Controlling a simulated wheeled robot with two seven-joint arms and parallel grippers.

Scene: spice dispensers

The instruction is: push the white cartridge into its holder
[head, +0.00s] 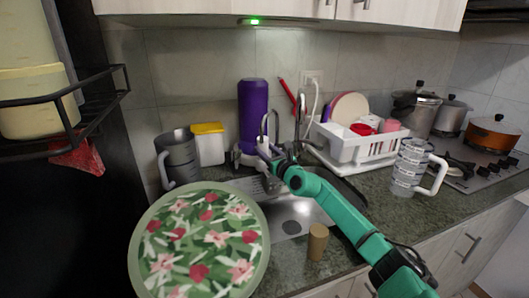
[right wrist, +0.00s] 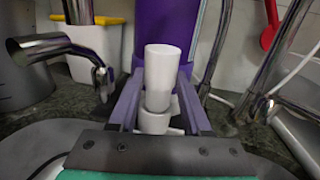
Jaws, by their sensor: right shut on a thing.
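The white cartridge (right wrist: 162,72) stands upright between the two purple-grey fingers of my right gripper (right wrist: 160,108) in the right wrist view. My right gripper is shut on it. A white round piece (right wrist: 154,123) shows just below the cartridge; whether it is the holder or part of the cartridge I cannot tell. The tall purple dispenser (head: 252,108) stands behind the sink, and its purple body (right wrist: 167,22) rises right behind the cartridge. In the head view my right gripper (head: 266,158) is at the dispenser's foot, small and partly hidden by my arm. My left gripper is not in view.
Metal taps (head: 299,112) rise close beside my right gripper. A grey jug (head: 178,158) and a yellow-lidded container (head: 209,145) stand left. A white dish rack (head: 358,146) and a patterned mug (head: 408,166) stand right. A floral round board (head: 198,240) and a cork (head: 317,241) are in front.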

